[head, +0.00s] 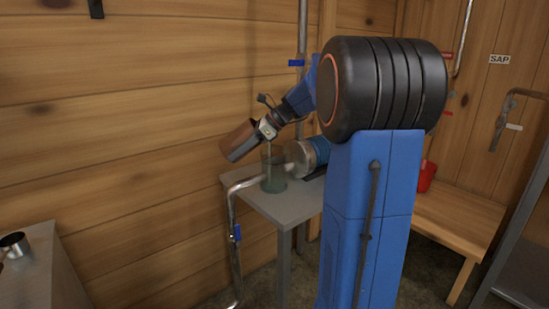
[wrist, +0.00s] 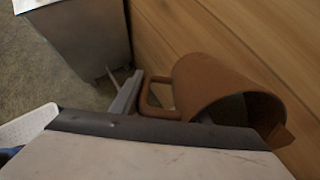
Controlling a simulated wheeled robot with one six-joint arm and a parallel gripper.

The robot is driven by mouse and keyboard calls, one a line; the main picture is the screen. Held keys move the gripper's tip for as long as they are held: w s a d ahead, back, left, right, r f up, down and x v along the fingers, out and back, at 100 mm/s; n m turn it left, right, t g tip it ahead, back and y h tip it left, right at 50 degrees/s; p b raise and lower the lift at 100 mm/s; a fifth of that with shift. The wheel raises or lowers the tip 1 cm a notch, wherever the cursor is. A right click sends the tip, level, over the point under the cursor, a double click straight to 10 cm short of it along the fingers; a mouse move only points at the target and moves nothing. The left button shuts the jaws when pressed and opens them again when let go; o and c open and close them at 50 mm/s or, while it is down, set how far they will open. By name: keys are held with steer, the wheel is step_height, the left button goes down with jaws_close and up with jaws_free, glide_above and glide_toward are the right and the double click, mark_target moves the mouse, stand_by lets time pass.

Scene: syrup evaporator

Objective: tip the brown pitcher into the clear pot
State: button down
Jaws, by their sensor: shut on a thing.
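The brown pitcher (head: 238,143) is in the air and strongly tilted, above and left of the clear pot (head: 273,174). My gripper (head: 266,130) is shut on the pitcher's handle. In the wrist view the pitcher (wrist: 205,82) lies on its side with its open mouth toward the lower right, and the handle (wrist: 148,98) is at the jaws (wrist: 128,95). The greenish, see-through pot stands upright on the grey table's left part. The pitcher's inside is mostly hidden, and I cannot tell whether anything flows out. The pot is not seen in the wrist view.
A blue and steel pump-like unit (head: 308,156) sits right of the pot on the grey table (head: 290,208). A metal pipe (head: 232,200) runs down at the table's left edge. A wooden wall stands close behind. A wooden bench (head: 455,215) is at right, a steel cup (head: 14,245) far left.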

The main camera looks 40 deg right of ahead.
steer(key=shift+y, duration=0.3)
steer(key=shift+r+t+y+p, duration=0.55)
steer(key=shift+r+t+y, duration=0.05)
steer(key=shift+r+t, duration=0.15)
stand_by(0.9)
steer(key=shift+t+y+p, duration=0.35)
steer(key=shift+t+y, duration=0.1)
steer(key=shift+y, duration=0.35)
stand_by(0.6)
